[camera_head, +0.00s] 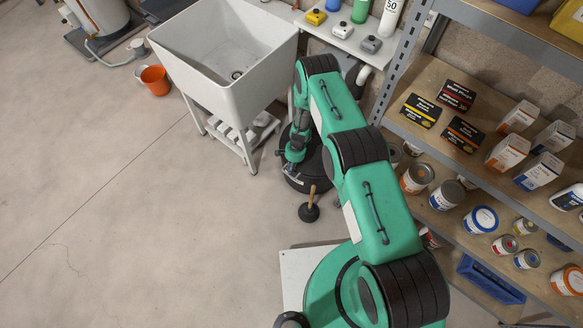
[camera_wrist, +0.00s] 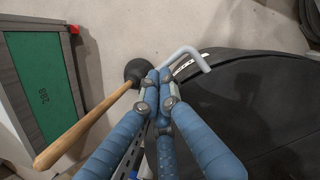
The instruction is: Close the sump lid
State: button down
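The sump (camera_head: 309,178) is a round black unit on the floor beside the sink. My arm covers part of it in the head view. In the wrist view a broad black surface with a curved rim, which looks like the sump lid (camera_wrist: 262,105), fills the right side. It looks nearly flat, but I cannot tell whether it is fully down. My gripper (camera_head: 288,156) is at the sump's left edge. In the wrist view its blue fingers (camera_wrist: 158,76) come together at the tips by the rim, with nothing visible between them.
A plunger (camera_head: 310,212) with a wooden handle stands in front of the sump; its handle (camera_wrist: 82,132) runs left of my fingers. A pale bent pipe (camera_wrist: 187,54) is at the rim. A white sink (camera_head: 225,60) is behind left, loaded shelves (camera_head: 420,135) right.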

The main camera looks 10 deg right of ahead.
jog(key=shift+s+a+f, duration=0.1)
jog(key=shift+f, duration=0.4)
jog(key=shift+b+x, duration=0.7)
jog(key=shift+x, duration=0.15)
jog(key=shift+s+f+t+h, duration=0.1)
jog(key=shift+f+t+h, duration=0.2)
jog(key=shift+f, duration=0.05)
jog(key=shift+s+f, duration=0.1)
notch_tip(320, 180, up, 15)
jog(key=w+d+p, duration=0.2)
jog(key=shift+w+f+p, duration=0.2)
jog(key=shift+w+p, duration=0.05)
jog(key=shift+p, duration=0.15)
jog(key=shift+r, duration=0.1)
dwell(0.3)
